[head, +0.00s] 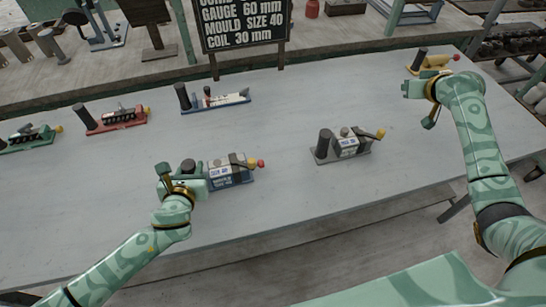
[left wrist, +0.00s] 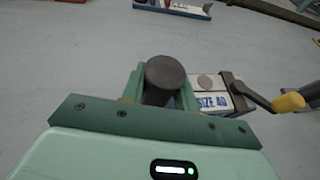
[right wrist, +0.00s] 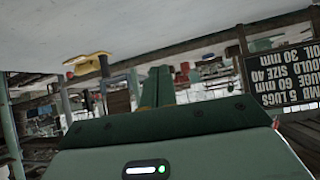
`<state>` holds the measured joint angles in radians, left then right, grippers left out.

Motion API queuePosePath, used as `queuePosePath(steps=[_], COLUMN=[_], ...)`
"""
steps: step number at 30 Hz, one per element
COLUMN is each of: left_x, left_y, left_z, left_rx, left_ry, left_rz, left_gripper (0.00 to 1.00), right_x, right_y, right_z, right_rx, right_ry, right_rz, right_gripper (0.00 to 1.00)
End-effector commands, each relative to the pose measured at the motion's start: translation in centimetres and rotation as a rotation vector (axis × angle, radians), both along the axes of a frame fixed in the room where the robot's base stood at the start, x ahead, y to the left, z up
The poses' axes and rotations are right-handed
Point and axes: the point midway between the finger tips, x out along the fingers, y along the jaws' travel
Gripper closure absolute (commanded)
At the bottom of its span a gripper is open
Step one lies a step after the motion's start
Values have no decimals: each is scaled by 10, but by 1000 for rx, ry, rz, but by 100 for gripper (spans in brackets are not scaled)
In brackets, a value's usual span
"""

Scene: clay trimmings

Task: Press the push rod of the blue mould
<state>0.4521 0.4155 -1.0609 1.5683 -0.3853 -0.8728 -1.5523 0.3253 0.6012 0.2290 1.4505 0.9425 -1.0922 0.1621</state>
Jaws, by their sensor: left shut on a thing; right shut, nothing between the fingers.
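The blue mould (head: 233,176) stands on the near left of the table in the head view, with a "SIZE 40" label, a dark lever with a yellow knob and a red knob at its right end. My left gripper (head: 188,180) is at its left end, shut on the dark round post (left wrist: 166,76). My right gripper (head: 412,89) is shut and empty, above the table's far right.
A grey mould (head: 345,146) stands right of the blue one. A blue and white tool (head: 215,101), a red tool (head: 118,119) and a green tool (head: 28,138) stand farther back. A yellow tool (head: 432,64) is behind my right gripper.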

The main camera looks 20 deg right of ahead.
Motion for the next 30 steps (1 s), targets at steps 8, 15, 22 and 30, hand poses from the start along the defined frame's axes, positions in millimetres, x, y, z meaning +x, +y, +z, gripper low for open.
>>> queuePosePath(steps=[8,15,22,30], left_x=[-1,-1,-1,-1], left_y=[1,2,2,2], left_z=[-4,-4,-4,-4], left_rx=[2,3,3,4], left_ry=[8,8,8,7], left_rz=[2,3,4,3], left_gripper=[100,100,100,100], right_x=[-5,-62,-77,-76], right_y=[236,328,319,319], right_z=[-21,-45,-55,-56], right_rx=[400,469,396,396], right_ry=[187,398,447,446], right_rz=[324,479,488,487], right_gripper=[100,100,100,100])
